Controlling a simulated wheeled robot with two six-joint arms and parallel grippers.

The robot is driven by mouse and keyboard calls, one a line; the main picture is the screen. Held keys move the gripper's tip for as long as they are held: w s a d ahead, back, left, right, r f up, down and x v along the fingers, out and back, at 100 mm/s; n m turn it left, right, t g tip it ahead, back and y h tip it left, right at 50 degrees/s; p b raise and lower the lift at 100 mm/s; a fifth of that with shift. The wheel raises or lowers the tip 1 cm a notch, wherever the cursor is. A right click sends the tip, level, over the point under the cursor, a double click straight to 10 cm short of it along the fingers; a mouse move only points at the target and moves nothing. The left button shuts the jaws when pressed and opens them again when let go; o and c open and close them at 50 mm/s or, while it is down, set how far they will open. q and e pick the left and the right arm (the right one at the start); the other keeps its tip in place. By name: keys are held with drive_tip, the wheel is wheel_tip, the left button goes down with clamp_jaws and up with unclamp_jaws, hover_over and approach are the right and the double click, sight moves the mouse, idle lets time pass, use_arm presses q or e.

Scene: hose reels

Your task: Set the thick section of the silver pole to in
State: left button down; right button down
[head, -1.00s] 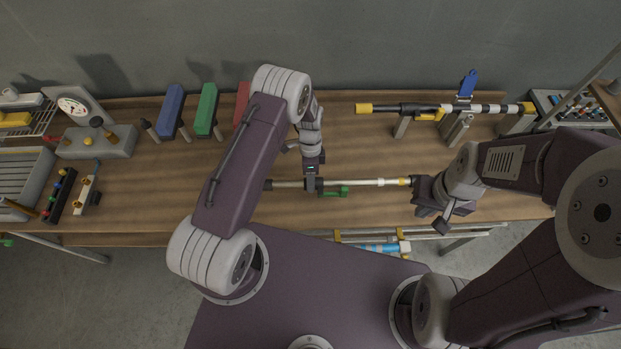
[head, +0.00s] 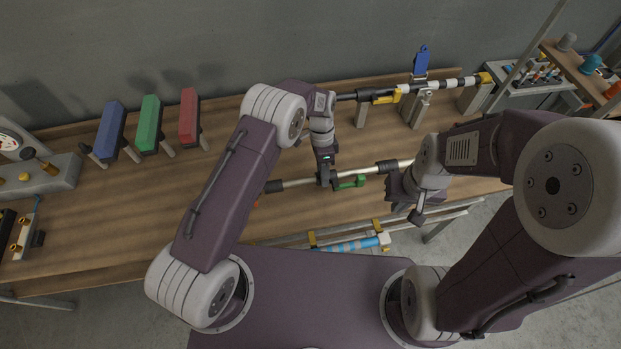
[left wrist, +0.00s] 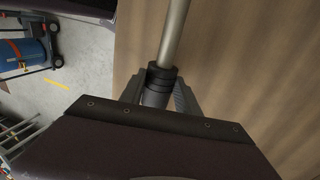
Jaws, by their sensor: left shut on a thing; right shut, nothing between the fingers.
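The silver pole (head: 300,183) runs across the middle of the bench in the head view, its right end slightly higher in the picture. My left gripper (head: 326,182) is shut on the pole just left of the green lever. In the left wrist view, its fingers (left wrist: 160,92) are around a black collar (left wrist: 162,75), with the silver tube (left wrist: 173,35) beyond it. My right gripper (head: 402,192) is shut and empty, just below the pole's right part, partly hiding it.
Blue (head: 111,130), green (head: 150,123) and red (head: 189,117) blocks stand at the back left. A black, yellow and white pole (head: 385,95) rests on supports at the back right. A blue pole (head: 352,246) lies at the front edge.

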use_arm(q)
drive_tip(key=shift+w+d, duration=0.25)
drive_tip(key=shift+d, duration=0.45)
drive_tip(key=shift+r, duration=0.1)
use_arm(e)
drive_tip(key=shift+d+f, duration=0.1)
drive_tip(key=shift+f, duration=0.15)
